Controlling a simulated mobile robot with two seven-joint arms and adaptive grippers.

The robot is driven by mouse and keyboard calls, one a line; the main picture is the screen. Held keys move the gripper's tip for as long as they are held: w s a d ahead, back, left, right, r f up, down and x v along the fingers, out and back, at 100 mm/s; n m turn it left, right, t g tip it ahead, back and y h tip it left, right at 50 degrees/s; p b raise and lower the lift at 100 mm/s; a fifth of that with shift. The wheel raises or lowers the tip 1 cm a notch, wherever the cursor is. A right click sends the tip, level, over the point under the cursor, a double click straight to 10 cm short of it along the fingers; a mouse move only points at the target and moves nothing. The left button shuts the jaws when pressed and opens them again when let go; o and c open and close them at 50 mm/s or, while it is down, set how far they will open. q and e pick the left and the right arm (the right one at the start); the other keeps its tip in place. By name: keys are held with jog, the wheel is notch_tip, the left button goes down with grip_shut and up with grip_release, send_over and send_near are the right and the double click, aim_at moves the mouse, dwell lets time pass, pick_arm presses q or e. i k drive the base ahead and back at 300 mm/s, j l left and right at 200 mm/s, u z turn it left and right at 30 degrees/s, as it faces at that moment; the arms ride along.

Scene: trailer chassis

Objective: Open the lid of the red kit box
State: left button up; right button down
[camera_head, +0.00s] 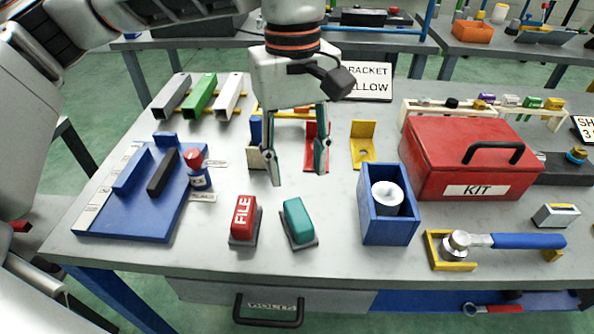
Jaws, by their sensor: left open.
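The red kit box (437,172) stands on the right half of the grey workbench. Its lid (470,135) is down and carries a black handle (494,151) near the front edge. A white KIT label is on its front. My left gripper (297,177) hangs over the middle of the bench, pointing down, to the left of the box. Its two fingers are spread and nothing is between them at the tips. Brackets stand behind the fingers. My right gripper is not in view.
A blue bin (372,235) holding a white spool stands just left of the box. A blue-handled tool (520,241) lies in a yellow holder in front of it. A red FILE block (243,219) and a teal block (297,220) sit at front centre. A blue tray (120,222) lies left.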

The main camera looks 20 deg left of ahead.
aim_at(447, 144)
jog(key=k, duration=1)
